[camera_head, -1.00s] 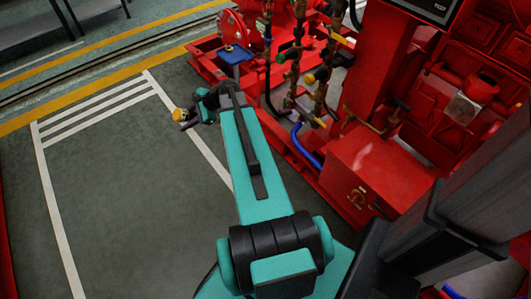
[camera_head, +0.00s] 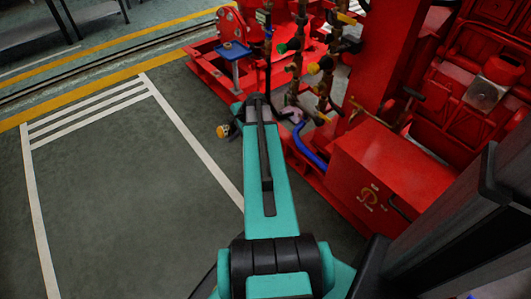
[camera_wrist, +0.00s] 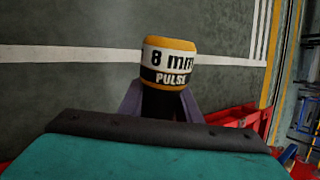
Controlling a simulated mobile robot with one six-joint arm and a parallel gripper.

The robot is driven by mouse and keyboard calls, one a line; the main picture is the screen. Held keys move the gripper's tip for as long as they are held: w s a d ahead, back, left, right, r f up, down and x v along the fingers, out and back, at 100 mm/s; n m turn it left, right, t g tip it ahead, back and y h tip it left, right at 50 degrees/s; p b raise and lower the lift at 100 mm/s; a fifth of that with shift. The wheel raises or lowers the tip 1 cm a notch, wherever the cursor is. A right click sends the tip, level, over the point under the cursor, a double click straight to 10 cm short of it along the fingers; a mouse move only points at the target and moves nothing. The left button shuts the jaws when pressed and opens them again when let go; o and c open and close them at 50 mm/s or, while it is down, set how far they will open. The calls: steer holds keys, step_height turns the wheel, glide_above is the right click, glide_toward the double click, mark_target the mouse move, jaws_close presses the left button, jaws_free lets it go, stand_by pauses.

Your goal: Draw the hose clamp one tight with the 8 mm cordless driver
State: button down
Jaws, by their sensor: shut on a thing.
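My gripper (camera_wrist: 160,105) is shut on the 8 mm cordless driver (camera_wrist: 168,57). The driver shows a yellow top and a white and black band reading "8 mm PULSE". Its lower part is hidden behind my arm's teal and black end in the wrist view. In the head view the driver's yellow end (camera_head: 222,131) sticks out left of my arm, above the floor. A blue hose (camera_head: 308,148) curves at the red pumpset's base, right of my gripper and apart from it. I cannot make out hose clamp one in either view.
Brass-coloured pipes and valves (camera_head: 297,65) stand above the blue hose. A red box (camera_head: 390,180) stands right of it. A blue-topped post (camera_head: 234,52) rises behind my gripper. The green floor (camera_head: 120,200) on the left is clear.

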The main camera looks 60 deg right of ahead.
steer(key=s+d+f+g+h+b, duration=0.1)
steer(key=s+d+f+h+b, duration=0.1)
steer(key=s+d+f+b, duration=0.7)
step_height(320, 180, down, 5)
steer(key=shift+s+d+r+n+h, duration=0.1)
steer(key=shift+s+d+n+h, duration=0.25)
steer(key=shift+s+d, duration=0.65)
steer(key=shift+w+d+r+p, duration=0.15)
steer(key=shift+w+d+p, duration=0.05)
steer(key=shift+w+p, duration=0.1)
steer(key=shift+s+d+p, duration=0.25)
steer(key=shift+d+p, duration=0.1)
steer(key=shift+d, duration=0.35)
steer(key=shift+s+d+p, duration=0.2)
steer(key=shift+d+p, duration=0.15)
steer(key=shift+d, duration=0.4)
steer(key=shift+s+d+p, duration=0.25)
steer(key=shift+d+p, duration=0.1)
steer(key=shift+d, duration=0.35)
steer(key=shift+p, duration=0.7)
steer(key=shift+s+d+p, duration=0.25)
steer(key=shift+d+p, duration=0.45)
steer(key=shift+p, duration=0.05)
stand_by(2.0)
